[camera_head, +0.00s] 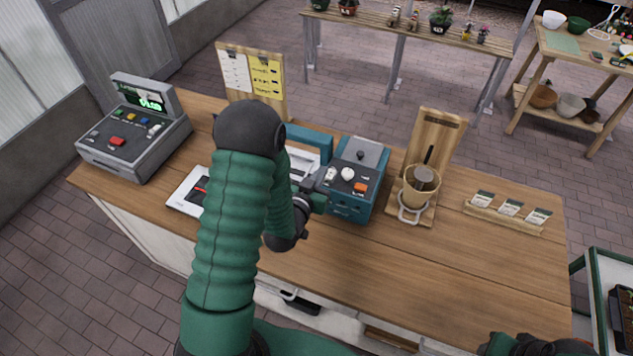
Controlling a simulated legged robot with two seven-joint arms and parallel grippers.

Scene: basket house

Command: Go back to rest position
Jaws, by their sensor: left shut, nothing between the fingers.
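My left arm rises from the bottom of the view, bends at a black elbow and points its left gripper (308,187) toward the teal machine. The left gripper is small in the view, shut and empty, just left of the teal machine (357,180) with its white knobs and orange button. I cannot tell whether it touches the machine. Part of my right arm shows at the bottom right edge, dark and green, beyond the counter's front edge. It is mostly cut off, and its fingers cannot be made out.
The wooden counter (470,255) holds a grey cash register (135,130), a clipboard stand (252,78), a wooden stand with a cup (422,185) and a card holder (505,213). My left arm hides part of a white tray (188,192). The counter's right front is clear.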

